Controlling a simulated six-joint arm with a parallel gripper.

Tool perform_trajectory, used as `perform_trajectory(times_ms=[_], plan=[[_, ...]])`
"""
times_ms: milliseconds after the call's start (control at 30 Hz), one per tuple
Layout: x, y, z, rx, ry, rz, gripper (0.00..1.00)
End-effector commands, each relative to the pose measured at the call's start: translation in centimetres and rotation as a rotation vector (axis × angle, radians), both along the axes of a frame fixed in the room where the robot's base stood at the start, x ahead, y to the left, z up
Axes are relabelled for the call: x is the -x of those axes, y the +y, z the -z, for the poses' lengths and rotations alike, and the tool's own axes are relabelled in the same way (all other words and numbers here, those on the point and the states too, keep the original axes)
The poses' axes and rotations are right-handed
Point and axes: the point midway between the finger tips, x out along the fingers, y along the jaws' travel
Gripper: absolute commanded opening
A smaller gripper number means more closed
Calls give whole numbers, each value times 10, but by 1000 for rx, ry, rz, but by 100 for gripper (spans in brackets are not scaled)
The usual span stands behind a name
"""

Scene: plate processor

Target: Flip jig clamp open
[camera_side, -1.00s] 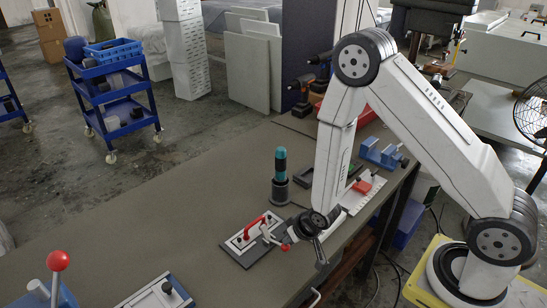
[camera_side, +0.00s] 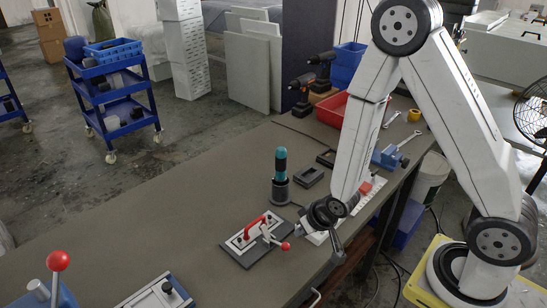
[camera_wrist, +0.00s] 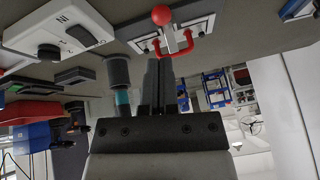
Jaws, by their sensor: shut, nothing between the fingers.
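The jig (camera_side: 236,253) is a dark base plate with a white top, lying on the bench; it also shows at the top of the wrist view (camera_wrist: 205,24). It carries a red U-shaped handle (camera_side: 254,227) and a metal clamp lever ending in a red ball knob (camera_side: 285,246). The lever lies low, with the knob toward my arm. In the wrist view the knob (camera_wrist: 161,15) stands beyond my fingertips. My gripper (camera_wrist: 158,62) is shut and empty. In the side view my gripper (camera_side: 302,228) is just right of the jig, apart from the knob.
A teal-topped tool (camera_side: 281,162) stands in a dark round holder (camera_side: 281,190) behind the jig. A black block (camera_side: 309,177), a blue vice (camera_side: 386,158) and a red bin (camera_side: 336,112) are farther back.

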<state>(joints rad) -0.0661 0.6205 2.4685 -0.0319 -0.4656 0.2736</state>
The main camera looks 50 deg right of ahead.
Motion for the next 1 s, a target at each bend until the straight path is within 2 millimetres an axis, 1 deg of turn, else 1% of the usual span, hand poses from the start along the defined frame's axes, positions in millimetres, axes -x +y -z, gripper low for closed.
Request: perform_trajectory(times_ms=[200,767,867,1000], plan=[[4,0,-9,0,-3,0,0],[5,-1,-12,2,0,-2,0],[5,-2,-17,8,9,-6,0],[7,-5,-30,26,36,-21,0]])
